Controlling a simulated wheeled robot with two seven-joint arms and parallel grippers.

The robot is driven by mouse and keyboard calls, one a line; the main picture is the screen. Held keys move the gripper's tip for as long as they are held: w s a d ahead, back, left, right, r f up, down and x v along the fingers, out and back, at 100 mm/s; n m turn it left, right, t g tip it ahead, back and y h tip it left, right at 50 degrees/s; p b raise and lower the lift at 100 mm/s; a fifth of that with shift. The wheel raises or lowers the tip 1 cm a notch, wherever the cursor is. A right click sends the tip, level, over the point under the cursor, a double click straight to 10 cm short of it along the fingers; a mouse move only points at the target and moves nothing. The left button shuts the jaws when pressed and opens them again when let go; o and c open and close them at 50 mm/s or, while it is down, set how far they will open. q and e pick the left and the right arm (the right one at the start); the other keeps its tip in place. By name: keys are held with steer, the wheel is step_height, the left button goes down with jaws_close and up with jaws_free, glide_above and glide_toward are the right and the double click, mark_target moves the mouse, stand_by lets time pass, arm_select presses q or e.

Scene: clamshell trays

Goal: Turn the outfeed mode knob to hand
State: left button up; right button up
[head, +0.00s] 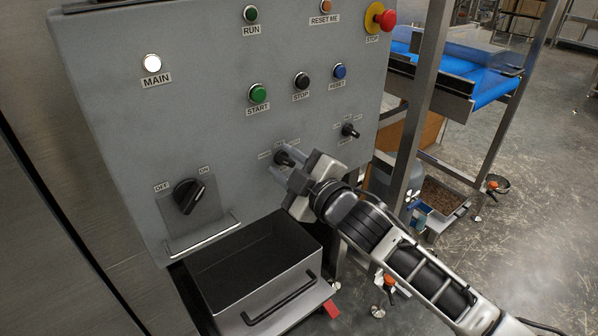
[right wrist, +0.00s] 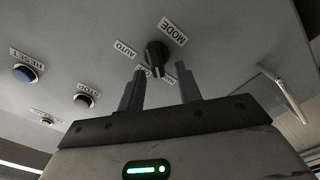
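A black mode knob (head: 283,157) sits low on the grey control panel, with small labels around it. In the right wrist view this knob (right wrist: 156,52) is close ahead, with MODE and AUTO labels legible beside it; other labels are partly hidden by my fingers. Its pale pointer mark faces down in that view. My right gripper (head: 280,163) is at the knob, fingers apart. In the wrist view the open fingers (right wrist: 161,67) stand on either side of the knob's lower end, and contact cannot be told. A second small black knob (head: 350,130) is to the right. My left gripper is not in view.
The grey panel (head: 110,80) carries a MAIN lamp (head: 152,63), START (head: 258,93), STOP (head: 301,81) and RESET (head: 339,71) buttons, a red STOP mushroom (head: 385,19) and an OFF/ON rotary switch (head: 188,196). An open drawer (head: 230,296) juts out below. A steel post (head: 420,100) stands right.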

arm_select(q)
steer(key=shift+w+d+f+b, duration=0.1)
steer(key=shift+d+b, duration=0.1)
steer(key=shift+b, duration=0.55)
arm_select(e)
steer(key=v, duration=1.5)
steer(key=shift+s+d, duration=0.25)
steer(key=shift+s, duration=0.1)
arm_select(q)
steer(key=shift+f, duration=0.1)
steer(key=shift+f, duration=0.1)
arm_select(e)
steer(key=s+d+f+m+g+h, duration=0.1)
steer(key=s+f+m, duration=0.3)
steer(key=f, duration=0.4)
steer(key=s+d+f+m+g+h, duration=0.1)
steer(key=s+d+f+m+h, duration=0.2)
steer(key=f+m, duration=0.3)
steer(key=s+d+f+m+g+h, duration=0.2)
steer(key=s+f+m, duration=0.3)
steer(key=f, duration=0.6)
steer(key=shift+s+h, duration=0.5)
steer(key=shift+h, duration=0.2)
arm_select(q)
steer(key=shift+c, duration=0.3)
arm_select(e)
steer(key=shift+f, duration=0.1)
